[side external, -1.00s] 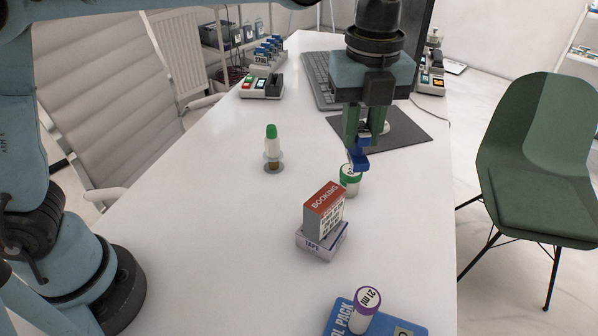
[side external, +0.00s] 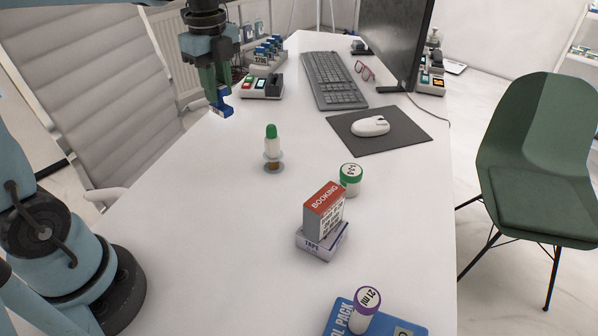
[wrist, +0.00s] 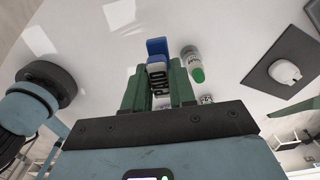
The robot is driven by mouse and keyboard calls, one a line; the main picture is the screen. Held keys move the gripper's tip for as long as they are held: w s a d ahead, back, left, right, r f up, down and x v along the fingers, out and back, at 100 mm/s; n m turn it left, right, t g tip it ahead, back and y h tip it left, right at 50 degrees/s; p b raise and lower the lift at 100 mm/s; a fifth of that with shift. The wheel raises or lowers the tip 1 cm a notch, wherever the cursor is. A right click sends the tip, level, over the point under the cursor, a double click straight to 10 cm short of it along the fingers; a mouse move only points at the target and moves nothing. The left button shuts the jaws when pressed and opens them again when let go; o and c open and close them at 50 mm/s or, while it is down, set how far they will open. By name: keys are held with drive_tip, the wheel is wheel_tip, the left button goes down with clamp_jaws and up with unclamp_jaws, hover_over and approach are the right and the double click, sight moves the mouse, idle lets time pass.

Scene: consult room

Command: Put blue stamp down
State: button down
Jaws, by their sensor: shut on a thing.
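The blue stamp (side external: 221,108) is held between the fingers of my gripper (side external: 213,82), at the upper left of the side view. It hangs in the air by the desk's left edge, in front of the stamp holder with red and green blocks. In the wrist view the blue stamp (wrist: 157,47) shows between the green fingers of my gripper (wrist: 159,85), with dark lettering on its pale side. The fingers are shut on it. Its exact height above the desk cannot be told.
A green-capped bottle (side external: 271,142) stands right of my gripper. A green-lidded jar (side external: 350,180), a booking box (side external: 323,212) on a tape box (side external: 321,243), and a purple-capped vial (side external: 364,309) are nearer. The mouse (side external: 371,126) lies on its mat (side external: 405,137). The left-front desk is clear.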

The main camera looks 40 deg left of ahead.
sight(220, 105)
wheel_tip(220, 105, down, 3)
drive_tip(key=shift+r, duration=0.1)
drive_tip(key=shift+a+f, duration=0.1)
drive_tip(key=shift+f, duration=0.2)
drive_tip(key=shift+w+a+f, duration=0.2)
drive_tip(key=shift+a+f, duration=5.25)
drive_tip(key=shift+a, duration=0.25)
drive_tip(key=shift+f, duration=0.1)
drive_tip(key=c, duration=0.9)
unclamp_jaws()
